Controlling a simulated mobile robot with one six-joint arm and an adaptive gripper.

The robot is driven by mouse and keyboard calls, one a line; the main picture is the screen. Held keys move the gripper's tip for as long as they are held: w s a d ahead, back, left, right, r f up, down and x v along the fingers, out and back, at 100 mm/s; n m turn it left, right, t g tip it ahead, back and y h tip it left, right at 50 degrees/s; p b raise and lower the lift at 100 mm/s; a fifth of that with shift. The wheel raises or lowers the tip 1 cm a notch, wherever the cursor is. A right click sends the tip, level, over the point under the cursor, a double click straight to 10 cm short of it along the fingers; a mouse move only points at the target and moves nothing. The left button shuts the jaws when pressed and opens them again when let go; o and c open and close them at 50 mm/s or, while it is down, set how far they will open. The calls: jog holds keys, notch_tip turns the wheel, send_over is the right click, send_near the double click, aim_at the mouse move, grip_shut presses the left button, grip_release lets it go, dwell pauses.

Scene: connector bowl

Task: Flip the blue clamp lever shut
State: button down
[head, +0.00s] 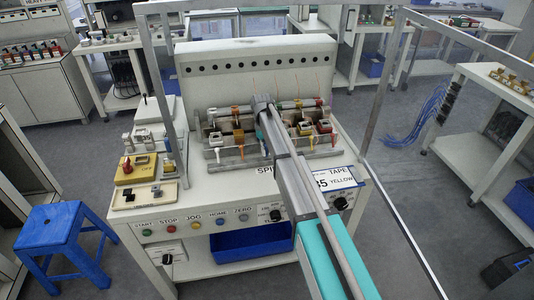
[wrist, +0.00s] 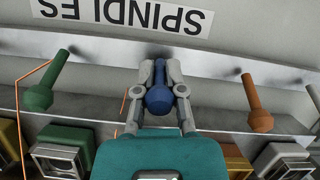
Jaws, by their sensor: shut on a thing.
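The blue clamp lever (wrist: 158,99) shows in the wrist view as a rounded blue knob on a stem that points toward the panel. My gripper (wrist: 160,70) has one finger on each side of it and is shut on it. In the head view my gripper (head: 263,104) is at the middle of the row of clamps, and my arm hides the blue lever there. What lies under the blue lever is hidden by my gripper body.
In the wrist view a green lever (wrist: 45,86) stands to the left and an orange lever (wrist: 257,106) to the right, both clear of my fingers. A panel labelled SPINDLES (wrist: 125,14) lies just beyond. Thin orange wires run near the levers. A metal frame post (head: 385,80) stands right.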

jog(key=shift+w+a+g, duration=0.1)
jog(key=shift+w+g, duration=0.2)
jog(key=shift+g, duration=0.1)
jog(key=c, duration=0.7)
grip_release()
jog(key=shift+s+r, duration=0.1)
jog(key=shift+r, duration=0.05)
jog(key=shift+s, duration=0.2)
